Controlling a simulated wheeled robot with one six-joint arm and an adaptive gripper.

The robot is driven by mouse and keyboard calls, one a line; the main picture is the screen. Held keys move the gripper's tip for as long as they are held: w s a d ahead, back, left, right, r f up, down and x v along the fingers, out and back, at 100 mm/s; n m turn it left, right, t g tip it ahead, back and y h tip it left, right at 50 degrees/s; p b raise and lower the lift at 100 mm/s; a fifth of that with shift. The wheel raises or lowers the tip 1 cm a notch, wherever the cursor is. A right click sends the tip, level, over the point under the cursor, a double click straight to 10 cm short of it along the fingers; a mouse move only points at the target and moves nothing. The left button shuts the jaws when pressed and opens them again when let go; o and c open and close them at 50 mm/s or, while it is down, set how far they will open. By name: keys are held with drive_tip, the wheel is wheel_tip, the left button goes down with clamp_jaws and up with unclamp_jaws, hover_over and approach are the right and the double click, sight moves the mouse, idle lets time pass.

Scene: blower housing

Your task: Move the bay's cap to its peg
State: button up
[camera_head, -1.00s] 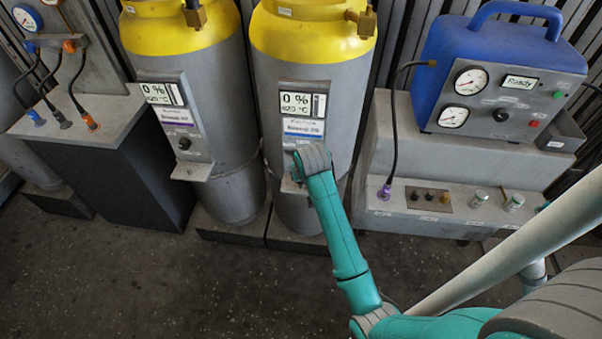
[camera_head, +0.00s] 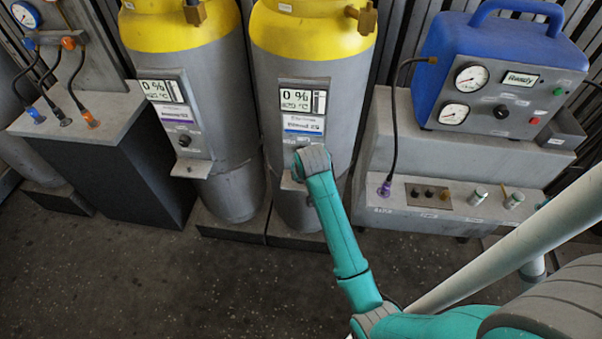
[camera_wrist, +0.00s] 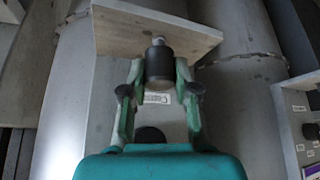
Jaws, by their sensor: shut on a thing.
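A black cylindrical cap (camera_wrist: 159,66) is between the fingertips of my gripper (camera_wrist: 160,80) in the wrist view, and the fingers are shut on it. A small pale stub shows just beyond the cap, against a flat shelf (camera_wrist: 120,32); I cannot tell whether cap and stub touch. A dark round part (camera_wrist: 150,134) lies partly hidden behind my gripper, near a small white label (camera_wrist: 157,98). In the head view my arm covers the lower front of the right yellow-topped cylinder (camera_head: 312,55), so the gripper and cap are hidden there.
The left yellow-topped cylinder (camera_head: 180,35) has a similar panel with a black knob (camera_head: 184,140) and a small ledge (camera_head: 191,169). A blue machine (camera_head: 500,75) stands on a grey bench at right. A cabinet (camera_head: 110,180) with hoses stands at left. The floor in front is clear.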

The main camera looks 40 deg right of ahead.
drive_tip(key=shift+f, duration=0.75)
drive_tip(key=o, duration=1)
drive_tip(key=v, duration=1.2)
